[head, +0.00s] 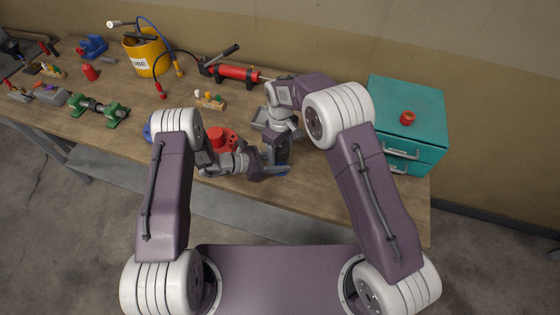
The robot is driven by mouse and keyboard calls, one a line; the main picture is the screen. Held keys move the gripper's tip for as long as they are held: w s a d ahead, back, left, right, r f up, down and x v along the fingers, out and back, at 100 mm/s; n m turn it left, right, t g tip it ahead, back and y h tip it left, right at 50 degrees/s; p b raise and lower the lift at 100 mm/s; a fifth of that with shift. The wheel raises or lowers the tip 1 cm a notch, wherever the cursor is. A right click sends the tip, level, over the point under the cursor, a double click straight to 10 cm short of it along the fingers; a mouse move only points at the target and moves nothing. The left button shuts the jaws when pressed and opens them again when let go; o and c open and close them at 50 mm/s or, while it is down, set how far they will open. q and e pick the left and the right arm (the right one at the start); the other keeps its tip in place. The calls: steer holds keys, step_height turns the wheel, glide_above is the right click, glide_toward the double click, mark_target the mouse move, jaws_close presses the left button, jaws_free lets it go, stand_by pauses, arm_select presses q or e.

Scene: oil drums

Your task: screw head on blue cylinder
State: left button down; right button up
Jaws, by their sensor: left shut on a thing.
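My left gripper (264,170) reaches in from the left, low over the front of the workbench. It is shut on a mostly hidden thing, of which a little blue (276,169) shows at its fingertips; I cannot tell whether that is the blue cylinder. My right gripper (277,155) points down at the same spot from above, touching or very near it; its finger opening is hidden. A red round part (222,140) stands behind my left wrist. Another blue piece (148,129) is partly hidden behind my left arm. I cannot make out a head for certain.
A yellow bucket (146,55), red pump (235,73), green clamp (100,109) and small wooden block (210,102) stand behind and left. A grey tray (262,117) is partly hidden.

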arm_select(q)
steer(key=shift+f, duration=0.1)
arm_select(e)
steer(key=c, duration=1.1)
steer(key=o, duration=1.7)
steer(key=shift+c, duration=0.2)
step_height(320, 180, up, 12)
arm_select(q)
steer(key=c, duration=0.7)
jaws_free()
steer(key=shift+a, duration=0.1)
